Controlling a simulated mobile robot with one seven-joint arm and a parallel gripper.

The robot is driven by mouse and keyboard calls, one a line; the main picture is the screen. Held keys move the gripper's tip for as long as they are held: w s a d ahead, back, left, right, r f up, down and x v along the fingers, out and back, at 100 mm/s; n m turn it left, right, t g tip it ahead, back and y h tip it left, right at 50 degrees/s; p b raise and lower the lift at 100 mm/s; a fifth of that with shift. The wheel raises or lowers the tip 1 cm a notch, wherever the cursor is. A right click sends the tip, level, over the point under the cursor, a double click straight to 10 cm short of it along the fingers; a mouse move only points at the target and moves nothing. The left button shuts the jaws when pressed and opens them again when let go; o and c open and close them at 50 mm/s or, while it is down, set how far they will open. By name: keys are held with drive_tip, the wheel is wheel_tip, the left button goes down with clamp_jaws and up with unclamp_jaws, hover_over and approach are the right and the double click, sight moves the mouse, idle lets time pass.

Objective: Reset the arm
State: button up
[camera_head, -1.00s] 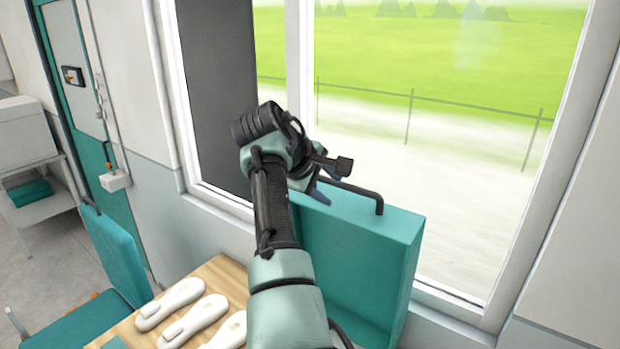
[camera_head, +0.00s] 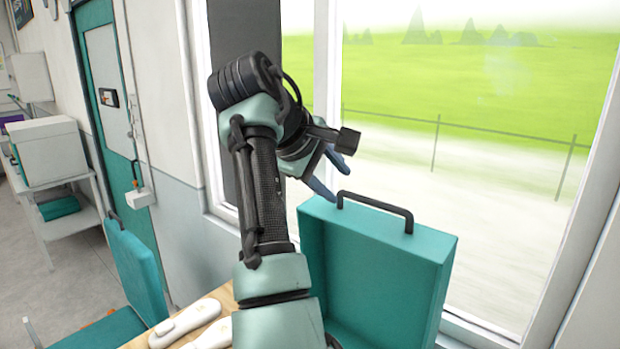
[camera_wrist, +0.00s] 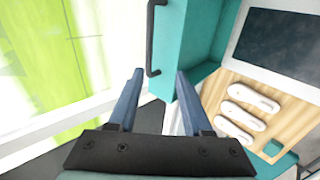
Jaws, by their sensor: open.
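My gripper (camera_head: 331,174) is raised in front of the window, above and behind the upper edge of the teal case (camera_head: 375,262). I cannot tell from these views whether a finger touches the case.
Several white insoles (camera_wrist: 247,114) lie on a wooden table (camera_wrist: 285,88) beside the case. A dark screen or panel (camera_wrist: 275,45) is near them. A teal chair (camera_head: 138,268) stands at the left. The window (camera_head: 470,160) is close behind the arm.

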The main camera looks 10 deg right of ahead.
drive_tip(key=s+a+r+m+t+y+b, duration=0.1)
drive_tip(key=a+r+m+t+y+b, duration=0.15)
drive_tip(key=a+t, duration=0.3)
drive_tip(key=a+r+m+t+y+b, duration=0.1)
drive_tip(key=a+r+t, duration=0.3)
drive_tip(key=a+t, duration=0.15)
drive_tip(key=s+a+r+m+t+y+b, duration=0.1)
drive_tip(key=s+r+t, duration=0.3)
drive_tip(key=s, duration=0.8)
drive_tip(key=s+a+r+m+t+y, duration=0.3)
drive_tip(key=s+r+t, duration=0.2)
drive_tip(key=s, duration=0.7)
drive_tip(key=shift+r+t+b, duration=0.15)
drive_tip(key=shift+t+b, duration=0.2)
drive_tip(key=shift+t, duration=0.35)
